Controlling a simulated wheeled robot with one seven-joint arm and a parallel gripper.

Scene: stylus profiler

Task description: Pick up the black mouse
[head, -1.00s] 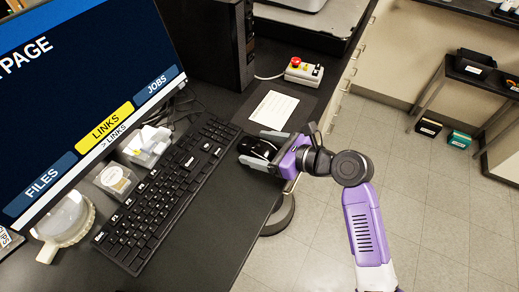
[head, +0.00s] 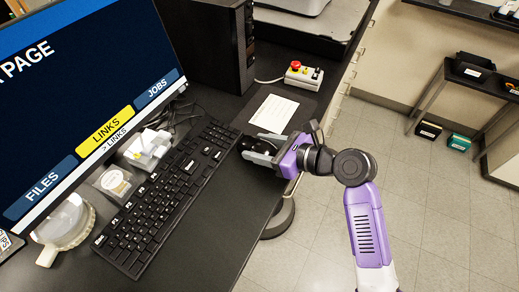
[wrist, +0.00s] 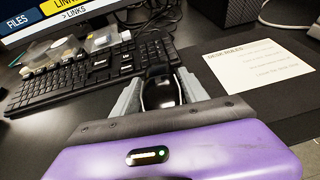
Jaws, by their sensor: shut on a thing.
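The black mouse (wrist: 161,93) sits between the two grey fingers of my gripper (wrist: 158,98) in the wrist view, with a finger against each side. In the head view the mouse (head: 257,149) is partly covered by the fingers of my gripper (head: 262,152), at the right edge of the black desk beside the keyboard. My gripper is shut on the mouse. I cannot tell whether the mouse touches the desk or is slightly raised.
The black keyboard (head: 172,192) lies just left of the gripper. A white printed sheet (head: 274,111) on a dark mat lies beyond it. A control box with a red button (head: 302,74) stands further back. A monitor (head: 80,95) fills the left. Open floor lies right of the desk edge.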

